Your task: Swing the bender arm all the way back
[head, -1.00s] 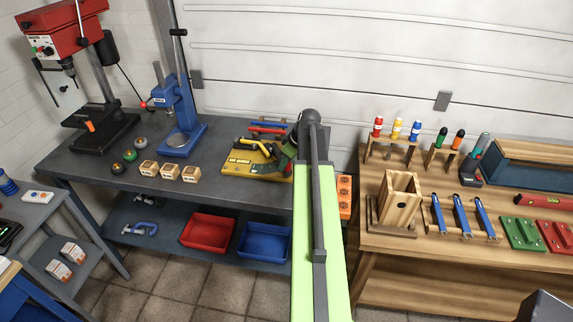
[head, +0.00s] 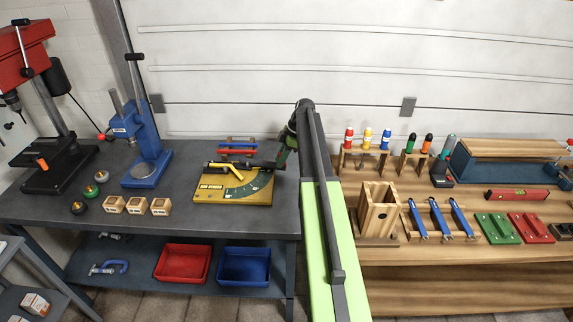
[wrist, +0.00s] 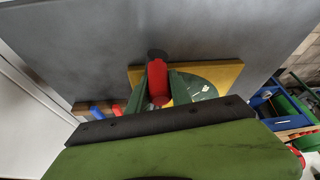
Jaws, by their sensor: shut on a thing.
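The bar bender has a yellow base (head: 212,196) with a dark green dial plate (head: 250,186), lying on the grey bench. Its dark bender arm (head: 262,164) points right across the back of the base, towards my gripper. My gripper (head: 281,160) is beside the base's right edge in the head view, partly hidden by my arm. In the wrist view my gripper (wrist: 153,88) has its two green fingers around the red grip (wrist: 157,83) of the bender arm. The grip's black end (wrist: 158,55) sticks out beyond them. A yellow rod (head: 221,164) lies at the bender's back left.
A rack with a red rod (head: 237,152) and a blue rod stands behind the bender. Wooden blocks (head: 136,205) and a blue press (head: 142,150) stand to the left. A wooden workbench (head: 480,255) with tools stands to the right.

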